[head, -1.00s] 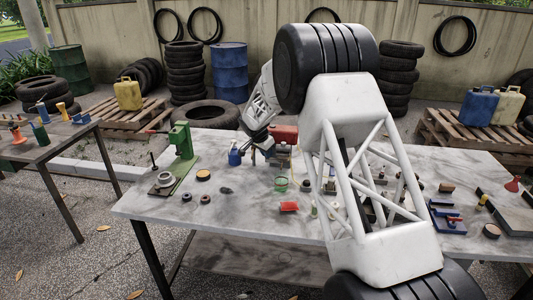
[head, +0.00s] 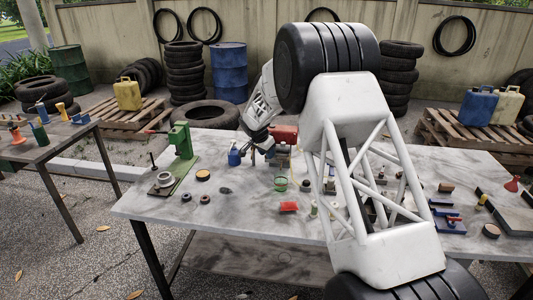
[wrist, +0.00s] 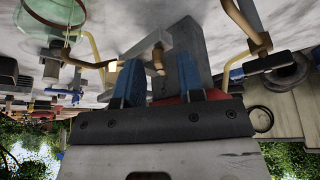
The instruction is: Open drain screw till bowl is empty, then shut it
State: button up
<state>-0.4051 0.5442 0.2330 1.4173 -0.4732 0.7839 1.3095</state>
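My gripper (head: 268,153) is at the back middle of the table, beside a small upright assembly (head: 283,155). In the wrist view my gripper (wrist: 160,82) has its two blue fingers apart. A small brass fitting (wrist: 157,60) shows in the gap between them, in front of a grey bracket (wrist: 188,50). I cannot tell whether the fingers touch it, or whether it is the drain screw. A clear greenish bowl (wrist: 52,22) shows at the upper left of the wrist view. A green-rimmed glass cup (head: 280,184) stands on the table in the head view. No liquid level can be made out.
Bent brass tubes (wrist: 243,22) flank my fingers. My arm hides the table's middle right.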

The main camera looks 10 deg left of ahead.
jog(key=v, duration=0.7)
jog(key=shift+r, duration=0.4)
jog(key=shift+o, duration=0.5)
jog(key=shift+s+a, duration=0.1)
jog(key=shift+w+a+m+g+h, duration=0.15)
jog(key=shift+m+g, duration=0.1)
jog(key=shift+m, duration=0.5)
jog(key=shift+w+a+m+g+h, duration=0.15)
jog(key=shift+m+g+h, duration=0.05)
jog(key=shift+m, duration=0.5)
jog(key=shift+w+a+m+g+h, duration=0.15)
jog(key=shift+a+m+g, duration=0.1)
jog(key=shift+m, duration=0.5)
jog(key=shift+d+f, duration=0.1)
jog(key=shift+f, duration=0.05)
jog(key=shift+x, duration=3.8)
